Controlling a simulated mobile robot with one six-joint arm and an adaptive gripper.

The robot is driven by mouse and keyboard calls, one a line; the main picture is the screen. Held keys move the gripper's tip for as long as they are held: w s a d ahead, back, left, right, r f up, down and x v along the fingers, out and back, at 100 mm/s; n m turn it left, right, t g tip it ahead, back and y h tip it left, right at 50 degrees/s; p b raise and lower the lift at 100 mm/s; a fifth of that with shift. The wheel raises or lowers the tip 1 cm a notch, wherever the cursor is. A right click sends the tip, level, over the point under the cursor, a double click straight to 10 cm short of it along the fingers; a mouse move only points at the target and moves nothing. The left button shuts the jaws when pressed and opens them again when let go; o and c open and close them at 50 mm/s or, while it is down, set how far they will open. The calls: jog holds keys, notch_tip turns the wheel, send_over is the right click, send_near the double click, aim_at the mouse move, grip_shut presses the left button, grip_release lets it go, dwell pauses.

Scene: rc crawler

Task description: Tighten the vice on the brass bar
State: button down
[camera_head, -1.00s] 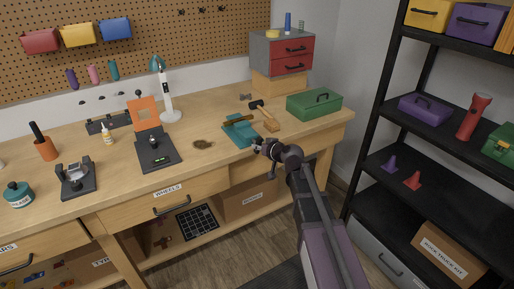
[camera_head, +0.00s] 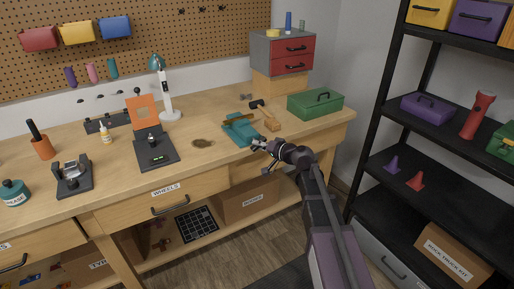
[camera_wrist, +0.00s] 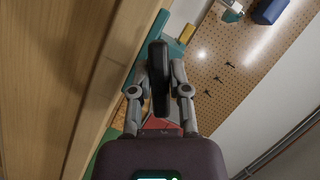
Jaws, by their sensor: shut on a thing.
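The teal vice (camera_head: 243,133) stands at the front edge of the workbench, right of centre in the head view. The brass bar (camera_head: 236,122) lies across its top, between the jaws as far as I can tell at this size. My gripper (camera_head: 259,146) is at the front of the vice. In the wrist view my gripper (camera_wrist: 160,73) is shut on a black handle (camera_wrist: 159,85), one finger on each side. Part of the teal vice (camera_wrist: 173,50) shows behind it.
A hammer (camera_head: 269,119) lies just right of the vice, with a green toolbox (camera_head: 315,104) beyond. A dark stain (camera_head: 203,143) and clear bench lie to the left. The black shelf unit (camera_head: 371,160) stands to the right of my arm.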

jog(key=shift+a, duration=0.15)
jog(key=c, duration=0.6)
grip_release()
jog(key=shift+f, duration=0.15)
